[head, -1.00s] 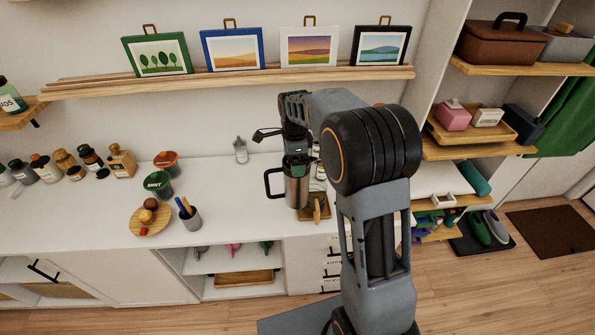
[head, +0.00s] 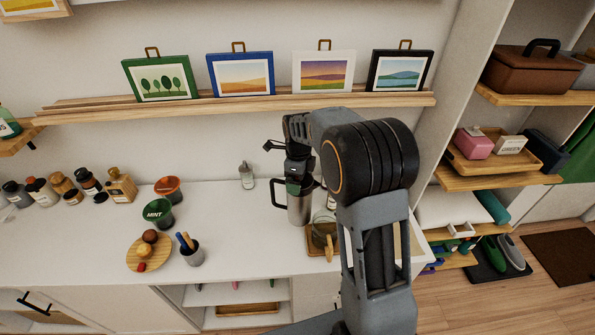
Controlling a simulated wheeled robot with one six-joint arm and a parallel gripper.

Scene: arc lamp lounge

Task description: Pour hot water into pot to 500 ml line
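A steel jug (head: 300,207) with a dark handle on its left and a dark and green top is on or just above the white counter in the head view. My gripper (head: 298,172) is at the jug's top; its fingers blend with the dark top, so I cannot tell whether they are open or shut on it. A clear glass pot (head: 323,234) is just right of and in front of the jug, on a small wooden tray (head: 316,253). My arm partly covers this area. The pot's water level and lines are too small to read.
Left on the white counter (head: 95,240) are a green MINT tub (head: 157,213), an orange tub (head: 168,188), a wooden plate (head: 143,262) with small items, a utensil cup (head: 190,252) and several bottles. A small bottle (head: 247,175) stands behind. The counter between is clear.

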